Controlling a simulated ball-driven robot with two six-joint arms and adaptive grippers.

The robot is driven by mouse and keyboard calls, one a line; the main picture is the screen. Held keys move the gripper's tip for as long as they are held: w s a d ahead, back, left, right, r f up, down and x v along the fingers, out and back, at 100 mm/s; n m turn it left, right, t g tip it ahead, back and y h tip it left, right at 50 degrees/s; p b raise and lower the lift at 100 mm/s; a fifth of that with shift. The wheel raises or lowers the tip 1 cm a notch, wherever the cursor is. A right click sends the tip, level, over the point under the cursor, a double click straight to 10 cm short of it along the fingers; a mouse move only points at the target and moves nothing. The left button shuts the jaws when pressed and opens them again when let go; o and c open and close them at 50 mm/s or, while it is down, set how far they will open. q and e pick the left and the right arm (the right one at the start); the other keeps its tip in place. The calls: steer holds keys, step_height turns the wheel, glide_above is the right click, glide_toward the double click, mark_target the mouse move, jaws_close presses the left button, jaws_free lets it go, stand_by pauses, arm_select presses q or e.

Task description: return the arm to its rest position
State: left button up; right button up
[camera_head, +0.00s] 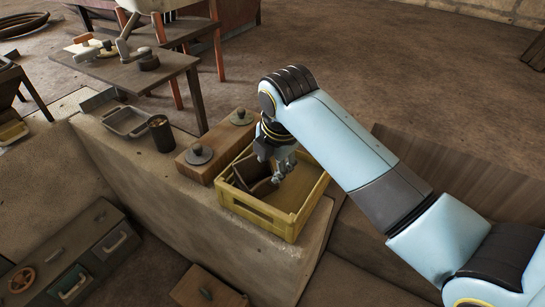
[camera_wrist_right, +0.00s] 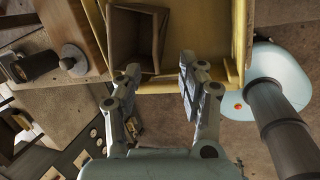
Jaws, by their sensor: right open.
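My right arm (camera_head: 345,145) reaches in from the right in the head view. My right gripper (camera_head: 277,172) hangs over the yellow crate (camera_head: 263,221), its fingers pointing down. In the right wrist view my right gripper (camera_wrist_right: 160,80) is open, with its two fingers apart and nothing between them. A small brown open box (camera_head: 243,172) lies tilted in the crate, close to the gripper. It also shows beyond the fingertips in the right wrist view (camera_wrist_right: 138,38). I cannot tell whether the fingers touch it. My left gripper is not in view.
The crate stands on a stone ledge (camera_head: 140,185). Beside it is a wooden block (camera_head: 217,147) with grey knobs. A dark can (camera_head: 161,133) and a metal tray (camera_head: 128,121) stand further left. A wooden table (camera_head: 135,70) is behind. The floor behind the arm is clear.

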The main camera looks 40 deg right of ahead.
steer(key=shift+s+r, duration=0.15)
steer(key=shift+r, duration=0.1)
steer(key=shift+s, duration=0.1)
stand_by(0.3)
steer(key=s+r+m, duration=0.3)
steer(key=s+m, duration=0.7)
steer(key=s+r+m, duration=0.3)
steer(key=s+m, duration=0.6)
steer(key=s, duration=0.2)
step_height(320, 180, down, 29)
steer(key=s+d+g+b, duration=0.1)
steer(key=d+b, duration=0.1)
steer(key=b, duration=0.2)
steer(key=s+d+f+g+b, duration=0.1)
steer(key=s+f+b, duration=0.3)
steer(key=s+f, duration=1.5)
steer(key=shift+d+f+m+g, duration=0.2)
steer(key=shift+f+m+g, duration=0.1)
steer(key=shift+f, duration=0.4)
